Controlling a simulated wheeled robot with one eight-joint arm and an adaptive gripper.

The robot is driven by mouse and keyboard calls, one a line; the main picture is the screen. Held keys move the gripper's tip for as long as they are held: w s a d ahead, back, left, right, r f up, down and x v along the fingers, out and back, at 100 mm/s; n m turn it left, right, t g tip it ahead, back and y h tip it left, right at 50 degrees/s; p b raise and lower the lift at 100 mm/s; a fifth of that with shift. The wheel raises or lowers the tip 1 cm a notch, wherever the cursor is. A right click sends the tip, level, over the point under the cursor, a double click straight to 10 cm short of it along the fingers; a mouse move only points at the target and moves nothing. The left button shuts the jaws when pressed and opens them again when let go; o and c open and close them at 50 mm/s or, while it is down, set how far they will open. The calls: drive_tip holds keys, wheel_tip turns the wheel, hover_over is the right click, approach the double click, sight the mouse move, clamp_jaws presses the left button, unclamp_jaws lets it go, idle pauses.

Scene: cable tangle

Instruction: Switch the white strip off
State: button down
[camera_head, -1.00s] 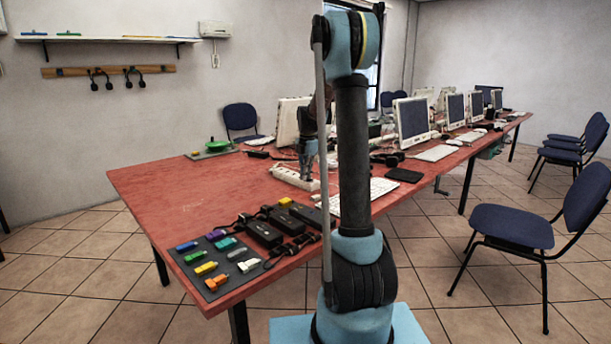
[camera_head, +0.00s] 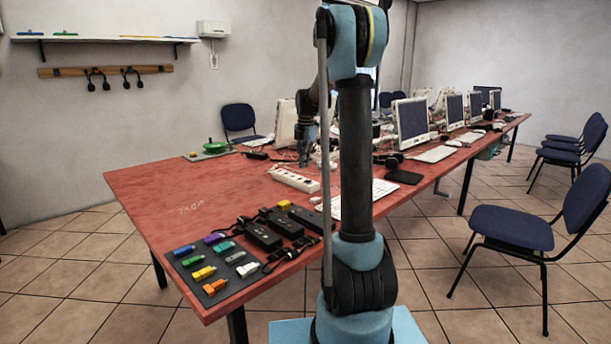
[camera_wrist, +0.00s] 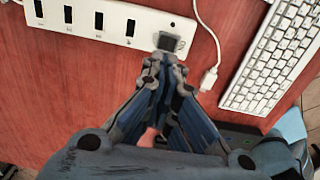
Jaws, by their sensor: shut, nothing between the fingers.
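The white strip (camera_head: 294,180) lies on the red table, left of my arm's column. In the wrist view the strip (camera_wrist: 84,18) crosses the top left, with a row of dark sockets and a small dark dot near its right end. My gripper (camera_wrist: 166,58) is shut and empty, its tips at the near edge of the strip's right end in that view. A dark grey square at the tips covers part of that end; I cannot tell whether it is the switch or the finger pads. In the head view my gripper (camera_head: 304,160) is just behind the strip. Contact cannot be told.
A white keyboard (camera_wrist: 274,56) and a white cable plug (camera_wrist: 208,80) lie right of the strip. Black adapters (camera_head: 262,236) and a dark mat (camera_head: 207,288) with coloured sticks are at the table's near end. Monitors (camera_head: 411,122) stand farther back. The table's left part is clear.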

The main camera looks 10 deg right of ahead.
wheel_tip(320, 180, up, 8)
drive_tip(key=w, duration=0.1)
drive_tip(key=shift+a+f, duration=0.2)
drive_tip(key=shift+a, duration=0.2)
drive_tip(key=s+d+f+m+t, duration=0.15)
drive_tip(key=s+m, duration=0.45)
drive_tip(key=s, duration=0.7)
drive_tip(key=s+d+f+m+g, duration=0.15)
drive_tip(key=s+m, duration=0.45)
drive_tip(key=s, duration=0.6)
drive_tip(key=s+f+m+t, duration=0.1)
drive_tip(key=s+f+m, duration=1.2)
drive_tip(key=s+f, duration=0.4)
drive_tip(key=s, duration=0.4)
drive_tip(key=shift+s+d+t, duration=0.15)
drive_tip(key=shift+d+t, duration=0.15)
drive_tip(key=shift+t, duration=0.1)
